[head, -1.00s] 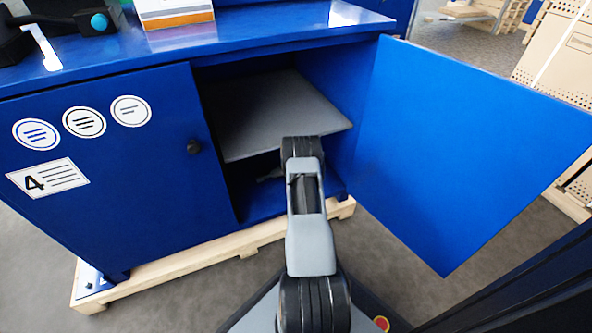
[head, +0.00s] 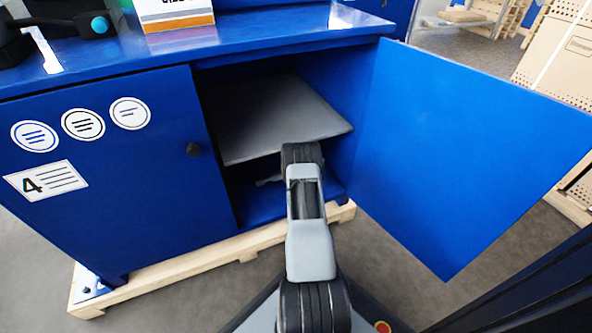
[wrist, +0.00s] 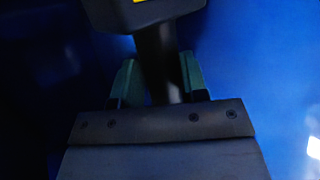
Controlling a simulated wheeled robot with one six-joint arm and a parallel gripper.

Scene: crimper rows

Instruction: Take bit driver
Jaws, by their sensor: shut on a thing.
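In the wrist view, my gripper (wrist: 157,80) has its two green-padded fingers on either side of the dark handle of the bit driver (wrist: 155,55). The gripper is shut on this handle. The driver's wider dark body, with a yellow mark, is at the top edge and is partly cut off. In the head view, my arm reaches into the open right side of the blue cabinet (head: 110,220), below the grey shelf (head: 275,115). The gripper and the driver are mostly hidden there by the arm and the shelf.
The cabinet's right door (head: 465,150) stands wide open to the right of my arm. The grey shelf is close above my arm. A wooden pallet base (head: 215,257) runs along the cabinet's foot.

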